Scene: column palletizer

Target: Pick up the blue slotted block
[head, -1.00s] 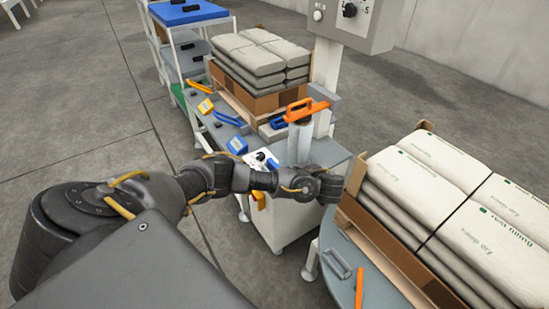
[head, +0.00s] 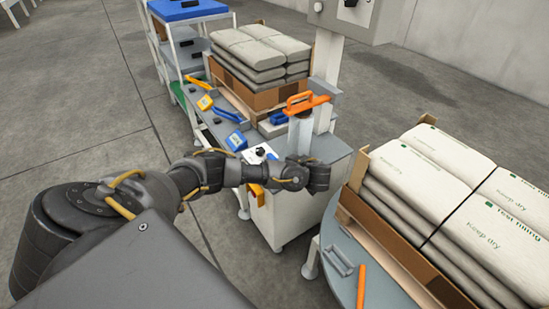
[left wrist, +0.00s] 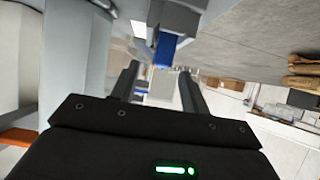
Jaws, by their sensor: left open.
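A small blue block (head: 278,118) sits beside the orange handle, at the foot of the stacked grey sacks in the head view. Its slot cannot be made out. In the left wrist view a blue piece (left wrist: 166,50) shows below a grey part, beyond the fingers; I cannot tell for sure that it is the same block. My left gripper (left wrist: 158,70) is open, with nothing seen between its fingers. In the head view its fingers are hidden behind my wrist, which is over the grey-topped cabinet. My right gripper is not in view.
An orange handle (head: 305,103) stands on a post behind my wrist. Sacks in an open carton (head: 385,235) are at the right. A grey handle (head: 338,260) and an orange bar (head: 361,287) lie on the round table (head: 330,234). Yellow and blue items (head: 236,140) line the bench.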

